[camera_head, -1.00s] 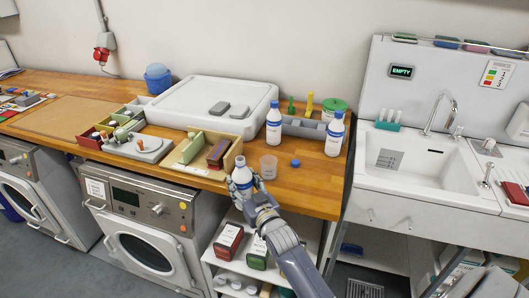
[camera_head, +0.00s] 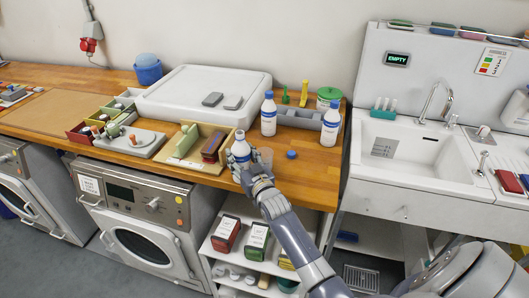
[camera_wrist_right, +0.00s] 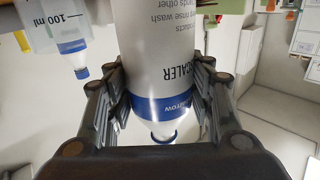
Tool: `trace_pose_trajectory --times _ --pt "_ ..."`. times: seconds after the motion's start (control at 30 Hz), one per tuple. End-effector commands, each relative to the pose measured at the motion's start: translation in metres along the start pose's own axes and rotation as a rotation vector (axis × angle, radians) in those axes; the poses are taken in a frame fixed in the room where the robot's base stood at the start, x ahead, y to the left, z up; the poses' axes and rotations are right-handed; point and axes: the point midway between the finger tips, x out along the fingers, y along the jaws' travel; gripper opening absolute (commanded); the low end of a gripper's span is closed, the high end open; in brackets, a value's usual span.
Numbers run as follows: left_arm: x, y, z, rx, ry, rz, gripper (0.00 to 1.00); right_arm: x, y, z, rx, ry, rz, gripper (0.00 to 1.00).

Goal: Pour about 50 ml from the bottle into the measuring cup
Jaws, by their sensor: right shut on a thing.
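My right gripper (camera_head: 248,174) is shut on a white bottle (camera_head: 240,149) with a blue band, above the counter's front edge. The bottle looks about upright, and its uncapped neck shows in the right wrist view, where the bottle (camera_wrist_right: 165,65) fills the middle between the fingers. The clear measuring cup (camera_head: 266,156) stands on the counter just right of and behind the bottle, partly hidden by it. Its 100 ml mark shows on the cup (camera_wrist_right: 60,22) in the right wrist view. Whether it holds liquid I cannot tell. My left gripper is not in view.
A loose blue cap (camera_head: 291,154) lies right of the cup. Two capped bottles (camera_head: 268,116) (camera_head: 330,127) stand behind, by a grey tray (camera_head: 300,117). An open wooden box (camera_head: 192,150) is to the left. A sink (camera_head: 415,147) is at the right.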

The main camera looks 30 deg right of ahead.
Motion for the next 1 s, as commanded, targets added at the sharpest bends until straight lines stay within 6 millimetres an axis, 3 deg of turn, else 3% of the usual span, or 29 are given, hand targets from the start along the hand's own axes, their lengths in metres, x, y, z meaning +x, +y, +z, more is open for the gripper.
trace_pose_trajectory --times 0.6,1.0 --pt "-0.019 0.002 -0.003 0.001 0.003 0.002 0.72 0.002 0.005 -0.006 0.323 -0.085 0.001 0.15" --pt "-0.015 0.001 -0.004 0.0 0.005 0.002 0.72 0.004 0.013 0.001 0.573 -0.154 0.001 0.15"
